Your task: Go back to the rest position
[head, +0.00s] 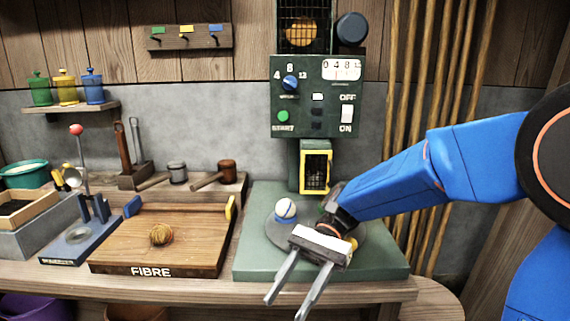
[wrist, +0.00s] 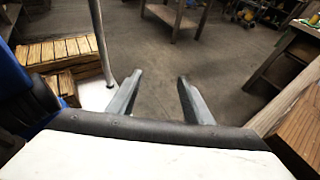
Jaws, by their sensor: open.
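My gripper (head: 291,281) is open, with its two grey fingers apart and nothing between them. In the head view it hangs over the front edge of the green machine base (head: 382,268), pointing down and toward the front left. My blue arm reaches in from the right. In the wrist view the open fingers of my gripper (wrist: 157,96) point out over the floor (wrist: 235,65), with no object between them.
A white and blue ball (head: 286,208) sits on a dark round plate behind the gripper. The wooden FIBRE board (head: 195,240) with a brown fibre ball (head: 161,235) lies to the left. The control panel (head: 300,105) stands behind. Tall poles (head: 440,130) rise behind my arm.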

